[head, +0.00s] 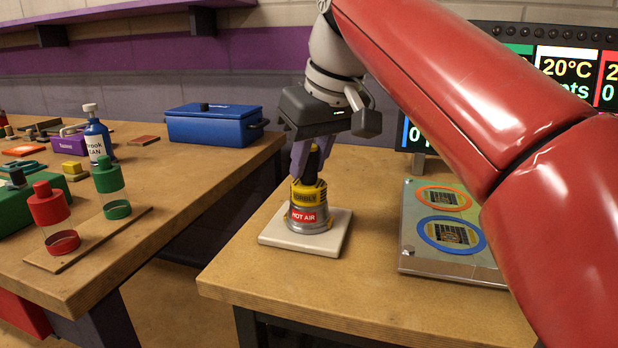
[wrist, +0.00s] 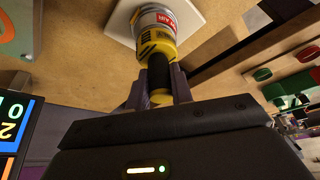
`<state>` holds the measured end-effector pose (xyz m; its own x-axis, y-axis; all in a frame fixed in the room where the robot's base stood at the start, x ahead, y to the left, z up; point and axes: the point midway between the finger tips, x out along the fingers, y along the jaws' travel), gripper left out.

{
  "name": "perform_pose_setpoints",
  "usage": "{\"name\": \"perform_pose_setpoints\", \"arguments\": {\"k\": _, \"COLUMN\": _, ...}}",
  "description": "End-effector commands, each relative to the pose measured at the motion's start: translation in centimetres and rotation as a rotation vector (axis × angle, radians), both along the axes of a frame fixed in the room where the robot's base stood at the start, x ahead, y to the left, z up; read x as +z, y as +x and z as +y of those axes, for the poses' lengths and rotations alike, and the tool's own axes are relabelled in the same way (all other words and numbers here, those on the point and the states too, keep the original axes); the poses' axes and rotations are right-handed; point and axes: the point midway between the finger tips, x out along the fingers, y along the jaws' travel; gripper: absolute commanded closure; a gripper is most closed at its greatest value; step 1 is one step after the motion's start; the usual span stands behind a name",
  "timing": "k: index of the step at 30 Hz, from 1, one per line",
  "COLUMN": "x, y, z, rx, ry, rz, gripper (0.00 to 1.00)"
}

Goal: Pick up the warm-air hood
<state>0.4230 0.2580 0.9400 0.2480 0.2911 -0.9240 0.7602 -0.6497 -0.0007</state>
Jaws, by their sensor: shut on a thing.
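The warm-air hood (head: 308,205) is a yellow and grey body with a red "HOT AIR" label and a black handle on top. It stands upright on a white square pad (head: 335,238) on the right-hand wooden table. My gripper (head: 312,160) comes down from above and is shut on the hood's black handle. In the wrist view the hood (wrist: 157,35) points away from my gripper (wrist: 158,88), with its handle between the two purple-grey fingers. The hood's base appears to rest on the pad; I cannot tell if there is a small gap.
A panel with an orange ring (head: 443,198) and a blue ring (head: 452,235) lies right of the pad, below a display screen (head: 565,70). The left bench holds a blue box (head: 212,124), a blue bottle (head: 96,135) and red and green cylinders. A gap separates the tables.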

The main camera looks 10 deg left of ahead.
Motion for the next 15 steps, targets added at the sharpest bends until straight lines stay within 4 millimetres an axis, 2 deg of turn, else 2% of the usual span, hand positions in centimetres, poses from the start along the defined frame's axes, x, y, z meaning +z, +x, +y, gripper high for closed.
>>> {"name": "perform_pose_setpoints", "arguments": {"k": 5, "x": 1.8, "y": 0.0, "z": 0.1, "rx": 0.001, "ry": 0.002, "rz": -0.004, "gripper": 1.00}}
{"name": "perform_pose_setpoints", "arguments": {"k": 15, "x": 8.4, "y": 0.0, "z": 0.1, "rx": 0.001, "ry": 0.002, "rz": -0.002, "gripper": 1.00}}
